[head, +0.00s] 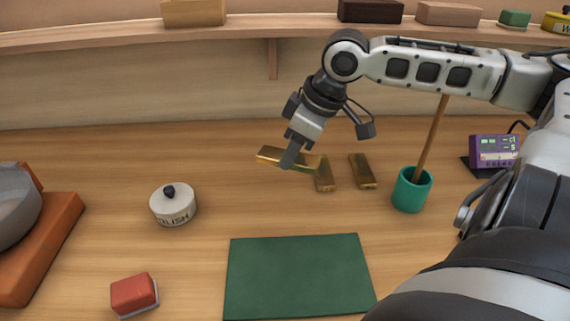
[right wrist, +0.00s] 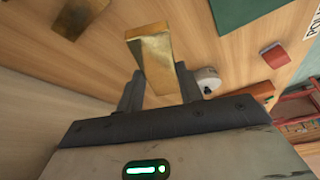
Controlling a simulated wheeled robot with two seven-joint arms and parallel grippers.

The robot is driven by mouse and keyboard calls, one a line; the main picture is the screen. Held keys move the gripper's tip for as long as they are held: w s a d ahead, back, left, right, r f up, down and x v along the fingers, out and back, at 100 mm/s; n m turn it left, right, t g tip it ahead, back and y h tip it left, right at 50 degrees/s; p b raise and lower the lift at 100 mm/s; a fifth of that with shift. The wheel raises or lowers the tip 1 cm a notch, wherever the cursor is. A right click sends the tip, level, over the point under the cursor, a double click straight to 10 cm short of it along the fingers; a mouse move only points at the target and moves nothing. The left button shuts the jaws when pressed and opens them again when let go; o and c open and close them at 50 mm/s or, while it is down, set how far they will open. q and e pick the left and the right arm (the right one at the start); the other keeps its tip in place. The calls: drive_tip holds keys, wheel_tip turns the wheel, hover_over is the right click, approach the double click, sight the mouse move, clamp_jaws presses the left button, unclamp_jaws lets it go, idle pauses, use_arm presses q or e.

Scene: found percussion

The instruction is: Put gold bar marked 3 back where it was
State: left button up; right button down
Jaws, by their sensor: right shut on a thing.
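My right gripper (head: 289,159) is shut on a gold bar (head: 269,154) and holds it lying crosswise, seemingly a little above the table. In the right wrist view the held bar (right wrist: 155,60) sits between the two fingers (right wrist: 159,88). No number can be read on it. Two more gold bars lie on the table just to the right of the held one: a nearer-left bar (head: 325,178) and a right bar (head: 363,171). Their marks cannot be read either. One gold bar (right wrist: 79,16) also shows at the upper left of the right wrist view. My left gripper is not in view.
A green mat (head: 298,278) lies in front. A white polish tin (head: 173,206) and a red block (head: 134,293) are left. A teal cup (head: 411,191) with a stick and a purple device (head: 494,151) stand right. A shelf (head: 110,34) runs along the back.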

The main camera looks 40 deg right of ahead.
drive_tip(key=w+d+f, duration=0.2)
drive_tip(key=w, duration=0.1)
drive_tip(key=b, duration=0.2)
hover_over(280, 175)
drive_tip(key=s, duration=0.2)
drive_tip(key=f, duration=0.5)
drive_tip(key=shift+w+d, duration=0.25)
drive_tip(key=shift+w+d+f, duration=0.1)
drive_tip(key=shift+f, duration=0.2)
drive_tip(key=shift+f+p, duration=0.35)
drive_tip(key=shift+f, duration=1.1)
drive_tip(key=shift+f, duration=0.1)
drive_tip(key=c, duration=0.9)
unclamp_jaws()
